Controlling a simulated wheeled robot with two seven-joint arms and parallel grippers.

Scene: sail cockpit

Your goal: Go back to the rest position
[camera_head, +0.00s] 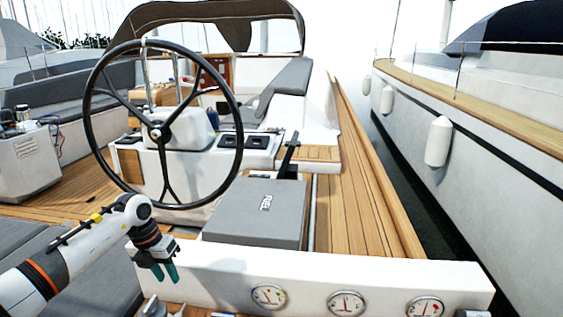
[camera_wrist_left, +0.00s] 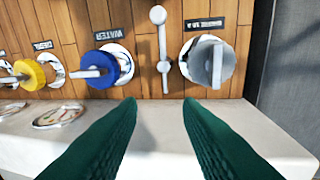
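My left gripper (camera_head: 164,273) hangs at the lower left of the head view, fingers pointing down, by the left end of the white ledge with gauges. In the left wrist view its two green fingers (camera_wrist_left: 160,103) are apart with nothing between them. They point toward a wooden panel with valves and a metal lever (camera_wrist_left: 161,50); a grey-handled valve (camera_wrist_left: 208,62) is at right and a blue valve (camera_wrist_left: 108,66) at left. The fingers touch none of these that I can see. My right gripper is not in view.
A black steering wheel (camera_head: 97,125) stands behind the gripper. A grey box (camera_head: 258,212) lies beyond the white ledge (camera_head: 210,270), which carries round gauges (camera_head: 346,303). A yellow valve (camera_wrist_left: 30,75) is at the panel's left. Wooden side deck (camera_head: 355,205) is clear.

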